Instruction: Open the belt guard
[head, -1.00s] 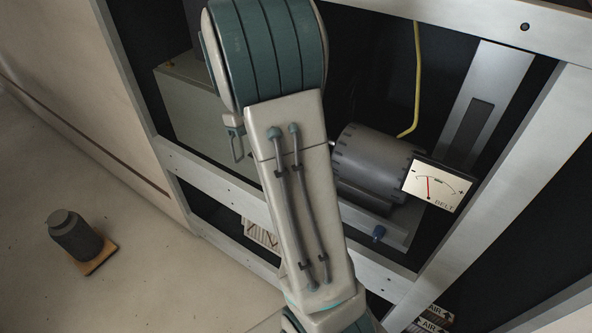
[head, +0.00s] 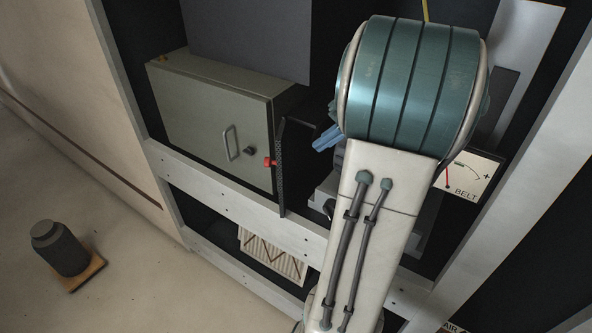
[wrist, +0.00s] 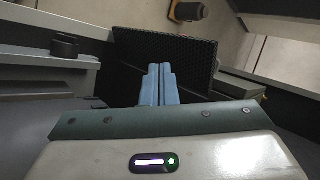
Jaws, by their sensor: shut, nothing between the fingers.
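The belt guard (head: 282,170) is a dark mesh panel. In the head view it stands nearly edge-on, out from the rack, between the green-grey cabinet and my arm. A red knob (head: 270,162) shows at its left side. In the wrist view the guard (wrist: 190,60) shows its broad mesh face just beyond my fingers. My gripper (head: 324,141) is to the right of the guard, its blue fingers partly hidden by my arm. In the wrist view my gripper (wrist: 160,68) is shut and empty, pointing at the mesh. I cannot tell whether the fingertips touch it.
The green-grey cabinet (head: 215,120) with a handle is left of the guard. A white rack rail (head: 235,205) runs below. The BELT meter (head: 470,178) is at the right, partly behind my arm.

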